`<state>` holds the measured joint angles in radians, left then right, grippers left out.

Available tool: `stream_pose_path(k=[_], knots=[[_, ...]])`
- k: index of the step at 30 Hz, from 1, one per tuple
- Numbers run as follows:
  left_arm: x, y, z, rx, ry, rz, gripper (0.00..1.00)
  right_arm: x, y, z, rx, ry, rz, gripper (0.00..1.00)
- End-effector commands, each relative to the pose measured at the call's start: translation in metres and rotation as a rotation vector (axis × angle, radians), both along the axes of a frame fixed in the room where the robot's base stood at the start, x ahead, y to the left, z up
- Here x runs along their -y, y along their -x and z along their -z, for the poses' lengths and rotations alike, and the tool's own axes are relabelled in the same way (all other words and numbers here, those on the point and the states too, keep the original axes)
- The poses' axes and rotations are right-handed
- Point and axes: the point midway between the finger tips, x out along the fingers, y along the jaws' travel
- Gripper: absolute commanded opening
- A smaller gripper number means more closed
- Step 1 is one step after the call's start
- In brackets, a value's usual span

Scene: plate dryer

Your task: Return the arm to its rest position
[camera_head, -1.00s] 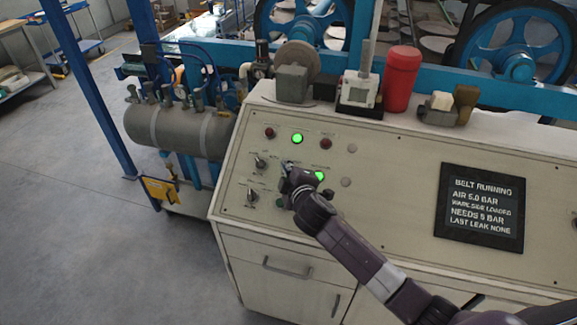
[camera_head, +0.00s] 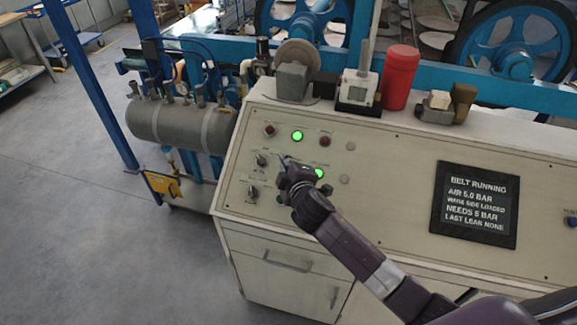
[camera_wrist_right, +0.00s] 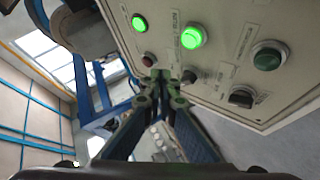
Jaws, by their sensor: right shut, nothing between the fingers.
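My right arm (camera_head: 350,245) reaches in from the lower right over the sloped cream control panel (camera_head: 390,185). My right gripper (camera_head: 287,162) is in front of the panel's left part, near the knobs and lit buttons. In the right wrist view the gripper (camera_wrist_right: 161,78) has its fingertips together with nothing between them, close to the panel face. A small dark knob (camera_wrist_right: 188,77) shows just right of the fingertips; I cannot tell whether they touch it. Two green lights are lit, the upper one (camera_head: 297,136) and the lower one (camera_head: 320,173). My left gripper is not in view.
A dark display (camera_head: 475,204) on the panel reads "BELT RUNNING" and "AIR 5.0 BAR". A red canister (camera_head: 400,78), a grey device (camera_head: 357,92) and a small block (camera_head: 440,101) stand on the top ledge. A grey tank (camera_head: 180,126) stands left. Open floor lies at lower left.

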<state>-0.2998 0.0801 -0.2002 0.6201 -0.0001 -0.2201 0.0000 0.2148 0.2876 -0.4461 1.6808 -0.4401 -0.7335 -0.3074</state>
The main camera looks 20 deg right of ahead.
Motion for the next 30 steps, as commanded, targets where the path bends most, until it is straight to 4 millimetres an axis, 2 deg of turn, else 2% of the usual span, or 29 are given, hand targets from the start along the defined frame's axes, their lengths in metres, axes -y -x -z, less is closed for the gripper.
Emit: stream_pose_path(k=[7, 11, 14, 17, 18, 21, 24, 30], knots=[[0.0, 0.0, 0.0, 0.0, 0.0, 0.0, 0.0, 0.0, 0.001, 0.001, -0.002, -0.004, 0.002, 0.0], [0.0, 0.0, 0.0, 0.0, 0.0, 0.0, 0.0, 0.001, 0.023, 0.016, -0.054, -0.068, 0.038, 0.0], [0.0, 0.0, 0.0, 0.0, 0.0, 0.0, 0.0, 0.004, 0.065, 0.04, -0.15, -0.183, 0.113, 0.0], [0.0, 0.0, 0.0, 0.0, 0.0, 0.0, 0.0, 0.008, 0.126, 0.067, -0.284, -0.33, 0.22, 0.0], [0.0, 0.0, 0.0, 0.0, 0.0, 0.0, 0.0, 0.01, 0.152, 0.076, -0.339, -0.384, 0.264, 0.0], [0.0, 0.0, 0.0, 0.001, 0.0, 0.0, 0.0, 0.012, 0.21, 0.091, -0.461, -0.497, 0.361, 0.0], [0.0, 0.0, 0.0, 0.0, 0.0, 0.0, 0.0, 0.013, 0.256, 0.098, -0.556, -0.572, 0.437, 0.0], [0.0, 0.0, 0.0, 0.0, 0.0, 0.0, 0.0, 0.013, 0.325, 0.101, -0.692, -0.668, 0.546, 0.0]])
